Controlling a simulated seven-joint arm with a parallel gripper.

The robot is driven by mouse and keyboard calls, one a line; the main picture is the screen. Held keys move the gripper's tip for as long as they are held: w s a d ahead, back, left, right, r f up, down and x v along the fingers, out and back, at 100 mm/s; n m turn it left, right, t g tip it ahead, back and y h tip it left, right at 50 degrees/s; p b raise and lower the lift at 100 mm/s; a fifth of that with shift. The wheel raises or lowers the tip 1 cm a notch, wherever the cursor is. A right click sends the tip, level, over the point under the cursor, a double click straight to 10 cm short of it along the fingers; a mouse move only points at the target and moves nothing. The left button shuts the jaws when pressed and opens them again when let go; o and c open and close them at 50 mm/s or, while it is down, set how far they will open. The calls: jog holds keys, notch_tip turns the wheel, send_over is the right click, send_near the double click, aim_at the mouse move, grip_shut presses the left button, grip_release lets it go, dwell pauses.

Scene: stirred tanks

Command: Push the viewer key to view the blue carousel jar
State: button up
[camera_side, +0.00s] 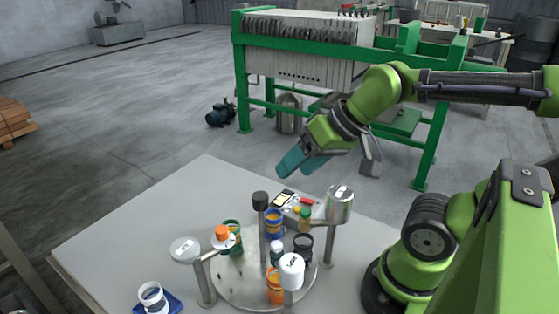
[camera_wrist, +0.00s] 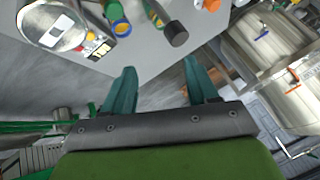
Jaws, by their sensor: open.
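The blue carousel jar (camera_side: 274,224) stands on the round grey carousel (camera_side: 240,291) in the side view. A blue-rimmed jar shows at the top of the wrist view (camera_wrist: 118,22). A small panel with white, black and red parts (camera_side: 307,201) lies behind the carousel and also shows in the wrist view (camera_wrist: 97,47); I cannot tell which part is the viewer key. My gripper (camera_side: 302,167) is open and empty, with teal fingers above and behind the panel, apart from it. Its fingers also show in the wrist view (camera_wrist: 158,80).
Posts with a dark cap (camera_side: 260,198), a metal cylinder (camera_side: 339,205), a white cap (camera_side: 291,266) and a pale disc (camera_side: 185,249) rise around the jars. A jar stands on a blue mat (camera_side: 173,302) at front left. The table's left part is clear.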

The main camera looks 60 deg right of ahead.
dwell(0.3)
grip_shut()
dwell(1.6)
